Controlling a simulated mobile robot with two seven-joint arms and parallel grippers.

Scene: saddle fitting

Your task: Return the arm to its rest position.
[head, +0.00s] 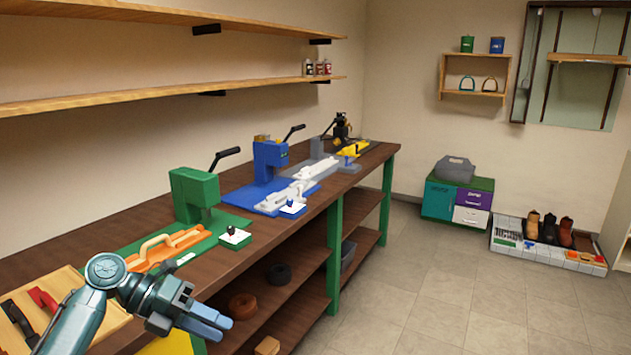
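My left arm comes in from the lower left of the head view. Its gripper (207,320) is in front of the workbench's front edge, with its blue-grey fingers pointing right and slightly down. The fingers lie close together in this view, and I cannot tell whether a gap is between them. I see nothing held in them. My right arm and gripper are not in view.
The wooden workbench (262,239) carries a green press (195,192), a blue press (270,158) and a yellow tool (353,148) farther back. Orange parts (170,245) lie near my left gripper. A tool tray (72,280) is beside my forearm. Floor (440,290) at right is clear.

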